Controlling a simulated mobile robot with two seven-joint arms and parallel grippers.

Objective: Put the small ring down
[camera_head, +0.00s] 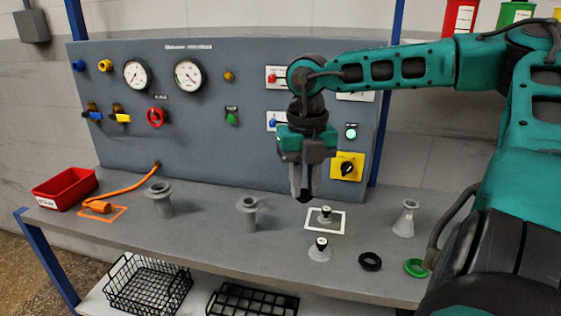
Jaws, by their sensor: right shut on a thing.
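My right gripper (302,192) hangs fingers down above the grey bench, in front of the panel. It is shut on a small dark thing at its fingertips, which looks like the small ring (305,197), mostly hidden by the fingers. Below and slightly right of it, a white square outline (342,214) on the bench has a small fitting with a black knob (325,215) in it. A black ring (370,261) and a green ring (416,268) lie flat at the front right of the bench. My left gripper is not in view.
A flanged metal piece (159,199) and another (249,214) stand on the bench (205,228). A conical piece (405,219) and a second knobbed fitting (319,250) stand further right. The gauge panel (215,130) rises behind.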

